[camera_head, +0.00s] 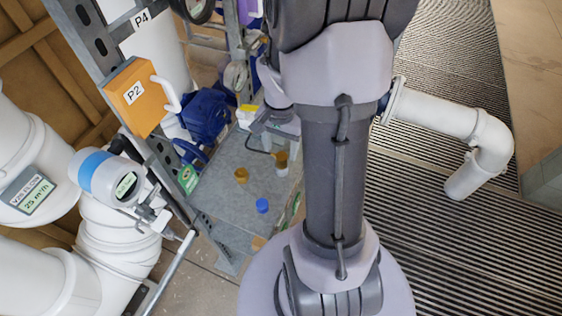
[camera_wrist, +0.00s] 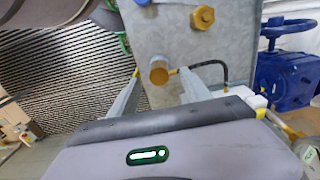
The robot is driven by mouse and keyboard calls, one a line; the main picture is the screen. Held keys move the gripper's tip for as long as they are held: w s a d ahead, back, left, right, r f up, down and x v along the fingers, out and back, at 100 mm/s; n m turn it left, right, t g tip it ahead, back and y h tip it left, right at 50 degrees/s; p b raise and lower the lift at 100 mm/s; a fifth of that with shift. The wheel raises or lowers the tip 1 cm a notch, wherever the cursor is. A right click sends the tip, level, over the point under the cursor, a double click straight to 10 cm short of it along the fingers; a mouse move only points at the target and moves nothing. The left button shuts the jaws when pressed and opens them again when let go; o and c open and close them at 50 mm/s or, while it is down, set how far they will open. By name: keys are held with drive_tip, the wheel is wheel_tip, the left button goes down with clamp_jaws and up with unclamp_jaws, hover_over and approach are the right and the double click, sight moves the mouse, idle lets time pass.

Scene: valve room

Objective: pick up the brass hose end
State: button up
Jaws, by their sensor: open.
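A round-topped brass piece (camera_wrist: 158,70), which looks like the hose end, stands on the grey metal plate in the wrist view. It also shows in the head view (camera_head: 281,157), just below my gripper. My gripper (camera_wrist: 160,84) is open, with one finger on each side of the brass piece in the picture. I cannot tell whether either finger touches it. A second brass piece with a hexagonal base (camera_wrist: 202,17) lies farther out on the plate; it shows in the head view (camera_head: 241,175) too.
The grey plate (camera_head: 220,190) also carries a blue cap (camera_head: 262,206). A dark bent hose or wire (camera_wrist: 225,68) lies beside my right finger. A blue valve body (camera_wrist: 285,75) stands at the right in the wrist view. White pipes (camera_head: 440,112) and ribbed floor are at the right.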

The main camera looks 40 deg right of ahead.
sight(281, 156)
drive_tip(key=f+b, duration=0.1)
drive_tip(key=f, duration=0.1)
drive_tip(key=f+b, duration=0.1)
drive_tip(key=f, duration=0.2)
drive_tip(key=shift+d, duration=0.2)
drive_tip(key=shift+r, duration=0.15)
clamp_jaws()
drive_tip(key=shift+r, duration=0.15)
